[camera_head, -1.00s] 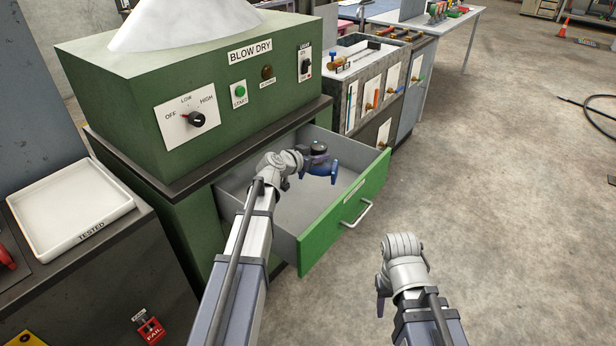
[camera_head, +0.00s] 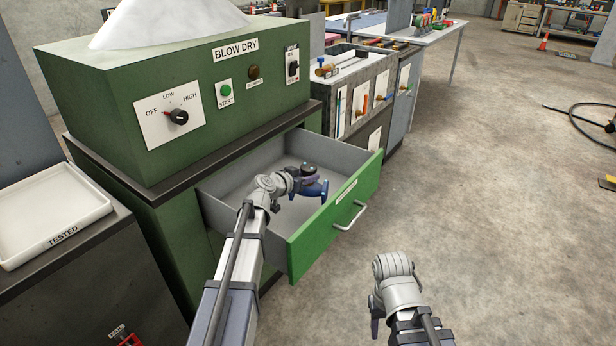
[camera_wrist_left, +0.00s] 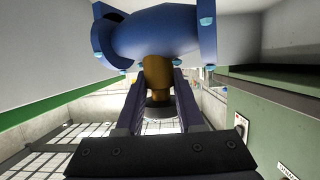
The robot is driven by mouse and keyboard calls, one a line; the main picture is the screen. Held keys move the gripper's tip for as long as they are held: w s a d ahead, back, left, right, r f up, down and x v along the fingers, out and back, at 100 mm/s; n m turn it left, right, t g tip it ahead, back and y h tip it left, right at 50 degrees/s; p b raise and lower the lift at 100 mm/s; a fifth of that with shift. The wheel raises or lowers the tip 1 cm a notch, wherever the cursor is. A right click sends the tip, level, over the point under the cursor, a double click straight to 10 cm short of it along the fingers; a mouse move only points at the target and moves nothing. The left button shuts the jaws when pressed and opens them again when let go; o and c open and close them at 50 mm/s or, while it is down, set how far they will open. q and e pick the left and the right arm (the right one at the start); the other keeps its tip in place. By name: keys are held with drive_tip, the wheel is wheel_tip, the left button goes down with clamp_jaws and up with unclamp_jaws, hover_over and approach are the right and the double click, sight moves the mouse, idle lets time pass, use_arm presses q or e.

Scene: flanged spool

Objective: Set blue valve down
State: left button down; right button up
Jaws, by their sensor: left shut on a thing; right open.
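The blue valve (camera_head: 312,188) is held over the open drawer (camera_head: 240,184) of the green blow-dry cabinet. My left gripper (camera_head: 296,177) is shut on it. In the left wrist view the blue flanged body of the valve (camera_wrist_left: 155,35) fills the top, and the two fingers (camera_wrist_left: 158,100) close around its brass-coloured neck. Whether the valve touches the drawer floor cannot be told. My right gripper (camera_head: 375,312) is open and empty, in front of the drawer over the concrete floor; its fingertips are partly hidden by its wrist.
The green blow-dry cabinet (camera_head: 110,115) overhangs the drawer's back. The drawer's green front (camera_head: 340,215) and handle (camera_head: 350,216) stick out. A white TESTED tray (camera_head: 50,215) lies at left. A grey tank bench (camera_head: 360,95) stands behind.

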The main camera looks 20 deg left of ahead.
use_arm(q)
drive_tip(key=shift+f+b, duration=0.5)
drive_tip(key=shift+f, duration=0.45)
use_arm(e)
drive_tip(key=shift+f, duration=0.9)
use_arm(q)
drive_tip(key=shift+f+b, duration=0.35)
drive_tip(key=shift+b, duration=0.05)
use_arm(e)
drive_tip(key=shift+f, duration=0.4)
use_arm(q)
drive_tip(key=shift+f, duration=0.3)
use_arm(e)
drive_tip(key=shift+f, duration=0.25)
use_arm(q)
drive_tip(key=c, duration=0.5)
unclamp_jaws()
drive_tip(key=shift+r, duration=0.1)
use_arm(e)
drive_tip(key=shift+r, duration=0.1)
